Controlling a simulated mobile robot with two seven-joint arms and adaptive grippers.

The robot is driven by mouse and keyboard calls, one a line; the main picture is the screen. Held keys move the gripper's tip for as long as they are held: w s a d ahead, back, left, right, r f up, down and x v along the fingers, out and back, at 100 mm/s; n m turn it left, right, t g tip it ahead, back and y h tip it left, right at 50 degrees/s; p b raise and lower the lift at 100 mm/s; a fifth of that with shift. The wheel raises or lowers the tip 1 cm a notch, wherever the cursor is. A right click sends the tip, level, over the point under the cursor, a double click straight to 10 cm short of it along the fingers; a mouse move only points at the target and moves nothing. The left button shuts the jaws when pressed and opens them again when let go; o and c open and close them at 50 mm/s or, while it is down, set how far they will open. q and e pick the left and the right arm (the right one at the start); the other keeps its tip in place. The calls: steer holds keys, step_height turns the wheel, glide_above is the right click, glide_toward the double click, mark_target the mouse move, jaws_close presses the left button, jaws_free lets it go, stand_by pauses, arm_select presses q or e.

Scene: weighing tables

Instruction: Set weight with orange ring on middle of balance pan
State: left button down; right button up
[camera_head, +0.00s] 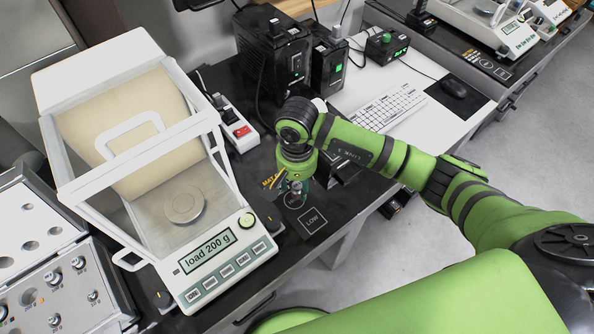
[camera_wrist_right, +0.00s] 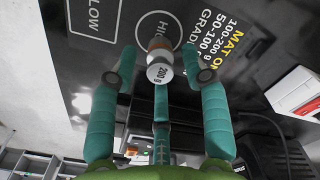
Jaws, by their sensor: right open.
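The weight (camera_wrist_right: 160,70) shows in the right wrist view with "200 g" on its top and an orange ring (camera_wrist_right: 159,43) around it. It is on the dark mat by the circle marked HIGH. My right gripper (camera_wrist_right: 162,76) is open, with its teal fingers on either side of the weight and gaps between. In the head view my right gripper (camera_head: 296,186) points down over the mat and partly hides the weight. My left gripper is not in view.
Clear panels and a white frame with a handle (camera_head: 130,140) surround the pan. A weight box (camera_head: 55,290) stands at left. A power strip (camera_head: 238,130), black devices (camera_head: 272,55) and a keyboard (camera_head: 392,107) lie beyond my right gripper. The table's front edge is close.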

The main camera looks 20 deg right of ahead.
mark_target(297, 185)
step_height(297, 185, up, 12)
steer(key=b, duration=0.3)
steer(key=shift+b, duration=0.4)
